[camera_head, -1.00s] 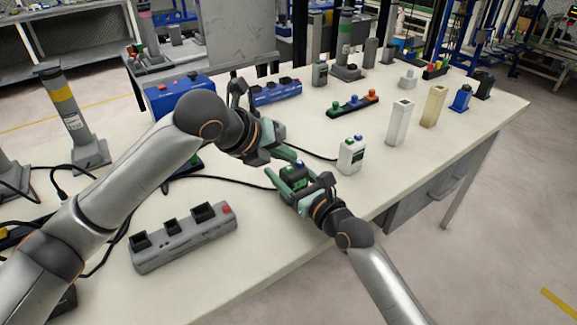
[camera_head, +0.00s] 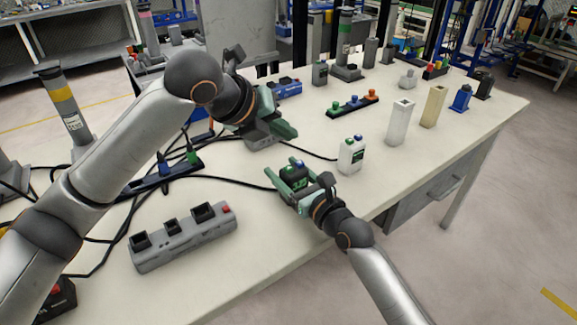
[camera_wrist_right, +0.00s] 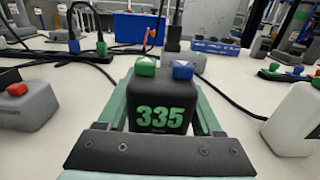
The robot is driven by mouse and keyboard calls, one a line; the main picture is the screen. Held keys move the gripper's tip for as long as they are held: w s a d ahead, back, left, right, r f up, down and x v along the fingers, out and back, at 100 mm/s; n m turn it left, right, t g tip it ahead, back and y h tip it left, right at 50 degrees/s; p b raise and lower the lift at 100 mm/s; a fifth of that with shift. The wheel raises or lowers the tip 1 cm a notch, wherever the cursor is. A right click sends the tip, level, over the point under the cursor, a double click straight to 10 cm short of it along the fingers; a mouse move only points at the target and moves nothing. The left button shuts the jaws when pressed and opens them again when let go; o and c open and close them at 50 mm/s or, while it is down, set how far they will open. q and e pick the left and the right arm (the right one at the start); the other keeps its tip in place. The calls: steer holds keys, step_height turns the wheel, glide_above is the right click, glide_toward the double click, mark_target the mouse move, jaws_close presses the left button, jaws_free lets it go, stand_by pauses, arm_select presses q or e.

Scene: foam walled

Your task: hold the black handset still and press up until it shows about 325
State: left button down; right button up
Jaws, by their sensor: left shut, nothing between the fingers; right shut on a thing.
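The right gripper is shut on the handset, low over the near part of the table. In the head view the handset (camera_head: 293,174) is small and partly hidden by the gripper. My left gripper (camera_head: 288,131) is shut and empty, above and behind the handset, apart from its buttons.
A white handset (camera_head: 351,156) with green and blue buttons stands just right of the black one. A grey socket block (camera_head: 183,238) lies at the left front. Black cables (camera_head: 235,181) cross the table. White and beige blocks (camera_head: 400,122) stand farther right.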

stand_by(0.4)
steer(key=o, duration=1.5)
steer(key=shift+o, duration=0.2)
steer(key=shift+s, duration=0.1)
